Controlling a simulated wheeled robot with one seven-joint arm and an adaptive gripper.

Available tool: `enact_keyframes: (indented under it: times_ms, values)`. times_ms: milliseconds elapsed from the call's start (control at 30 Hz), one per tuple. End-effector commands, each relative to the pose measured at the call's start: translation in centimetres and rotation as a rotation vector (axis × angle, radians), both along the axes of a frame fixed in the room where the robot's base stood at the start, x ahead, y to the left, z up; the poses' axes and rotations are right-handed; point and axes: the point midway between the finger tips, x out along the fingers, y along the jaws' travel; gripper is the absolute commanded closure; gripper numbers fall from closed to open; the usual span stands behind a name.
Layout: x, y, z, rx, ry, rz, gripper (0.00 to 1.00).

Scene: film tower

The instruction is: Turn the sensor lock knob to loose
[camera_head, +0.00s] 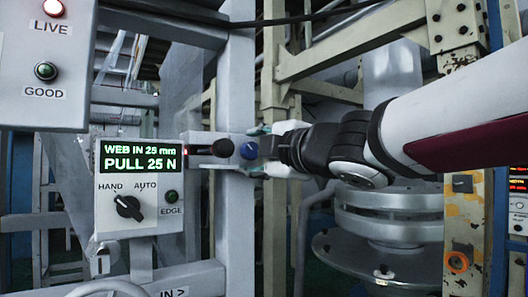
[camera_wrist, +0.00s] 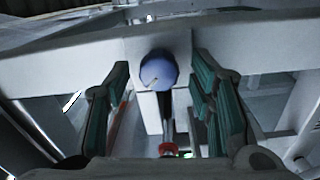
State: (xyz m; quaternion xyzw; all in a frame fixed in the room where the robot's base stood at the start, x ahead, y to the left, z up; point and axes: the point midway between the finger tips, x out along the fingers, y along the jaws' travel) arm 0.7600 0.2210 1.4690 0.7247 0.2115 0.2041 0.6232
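I cannot read a label on either. The blue knob also shows in the wrist view (camera_wrist: 158,70), with a thin mark on its face. My gripper (camera_head: 260,150) reaches in from the right with its fingers above and below the blue knob's level. In the wrist view my gripper (camera_wrist: 160,108) is open, its green-padded fingers on either side of the blue knob with gaps, apparently not touching it.
A panel with LIVE and GOOD lamps (camera_head: 42,110) is upper left. Grey frame beams surround the post closely.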

Motion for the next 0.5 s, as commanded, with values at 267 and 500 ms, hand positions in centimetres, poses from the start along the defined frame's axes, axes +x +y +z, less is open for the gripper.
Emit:
enact_keyframes:
  times_ms: [267,500]
  values:
    - [-0.7,-0.5,0.1,0.000,-0.002,-0.001,0.51]
    - [-4.2,-2.8,0.0,0.001,-0.004,-0.001,0.51]
